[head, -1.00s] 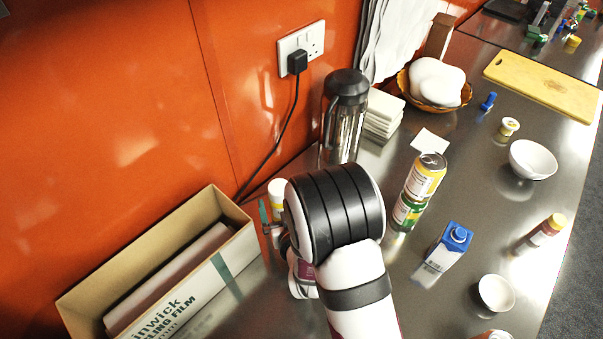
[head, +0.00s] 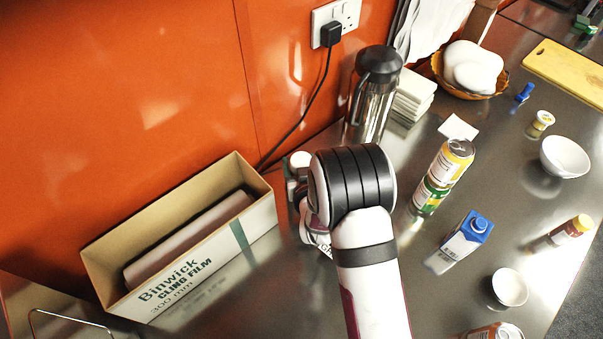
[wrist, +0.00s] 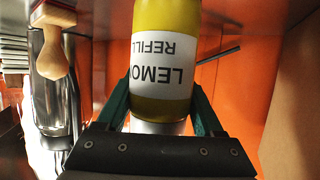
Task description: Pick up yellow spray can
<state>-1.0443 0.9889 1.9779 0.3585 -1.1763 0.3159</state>
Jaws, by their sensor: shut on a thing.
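The yellow spray can (wrist: 163,60) fills the upper middle of the wrist view, with a white label whose letters read upside down. My gripper (wrist: 162,100) is shut on it, one green finger on each side. The can's far end runs out of the top of the wrist view. In the head view my arm's wrist covers most of the gripper and the can, so I cannot tell there whether the can is clear of the counter.
A cardboard cling film box (head: 205,262) stands left of my arm. A steel flask (head: 372,105) stands behind it near the orange wall. Two stacked cans (head: 442,178) and a blue-capped carton (head: 462,243) stand to the right. White bowls (head: 564,157) are farther right.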

